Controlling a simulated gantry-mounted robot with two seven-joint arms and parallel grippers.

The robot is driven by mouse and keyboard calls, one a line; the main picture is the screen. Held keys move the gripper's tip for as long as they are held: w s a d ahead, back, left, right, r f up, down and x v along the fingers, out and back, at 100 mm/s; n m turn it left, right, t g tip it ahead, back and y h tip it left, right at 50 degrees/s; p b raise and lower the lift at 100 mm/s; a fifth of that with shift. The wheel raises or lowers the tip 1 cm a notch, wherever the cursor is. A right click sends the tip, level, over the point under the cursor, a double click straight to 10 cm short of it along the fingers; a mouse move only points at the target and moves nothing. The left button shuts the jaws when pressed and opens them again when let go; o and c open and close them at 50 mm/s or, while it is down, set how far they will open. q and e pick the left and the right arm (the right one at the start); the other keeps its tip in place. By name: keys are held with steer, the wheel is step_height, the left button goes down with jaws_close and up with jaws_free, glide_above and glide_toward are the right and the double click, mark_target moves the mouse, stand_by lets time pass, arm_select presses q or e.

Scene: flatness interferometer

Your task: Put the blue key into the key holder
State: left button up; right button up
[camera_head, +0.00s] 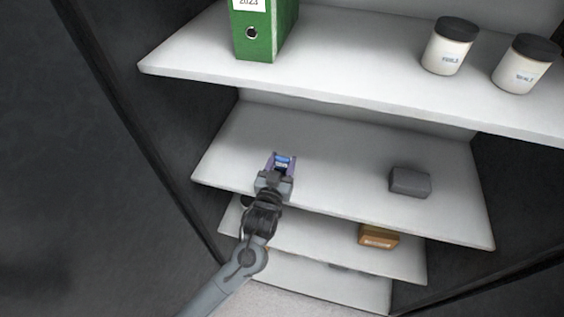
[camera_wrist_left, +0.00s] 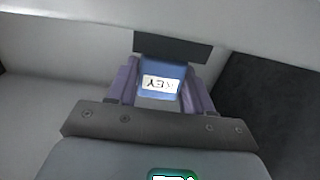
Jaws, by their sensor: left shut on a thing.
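My left gripper (camera_head: 281,160) reaches over the middle shelf from the front left. Its purple fingers are shut on the blue key (camera_head: 283,161). In the left wrist view the blue key (camera_wrist_left: 161,80) sits between the fingers (camera_wrist_left: 160,92), with a white label reading KEY that appears inverted. A dark grey bar (camera_wrist_left: 172,46) shows just beyond the key; I cannot tell whether it is part of the key. A dark grey block (camera_head: 410,182) lies on the same shelf, to the right and apart from the gripper. I cannot identify the key holder with certainty. My right gripper is not in view.
The upper shelf (camera_head: 350,75) holds a green binder (camera_head: 265,30) and two white jars with black lids (camera_head: 449,46) (camera_head: 525,64). An orange-brown box (camera_head: 378,236) lies on the shelf below. Dark cabinet walls flank the shelves. The middle shelf (camera_head: 335,165) is clear between gripper and block.

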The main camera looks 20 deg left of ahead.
arm_select(q)
steer(key=o, duration=1.2)
steer(key=shift+s, duration=0.1)
steer(key=s+d+p, duration=0.1)
steer(key=s, duration=0.9)
steer(key=shift+s, duration=0.3)
steer(key=shift+s+p, duration=0.1)
steer(key=shift+p, duration=0.25)
steer(key=s+p, duration=0.3)
steer(key=s, duration=0.4)
steer(key=shift+s+d+p, duration=0.35)
steer(key=shift+d, duration=0.05)
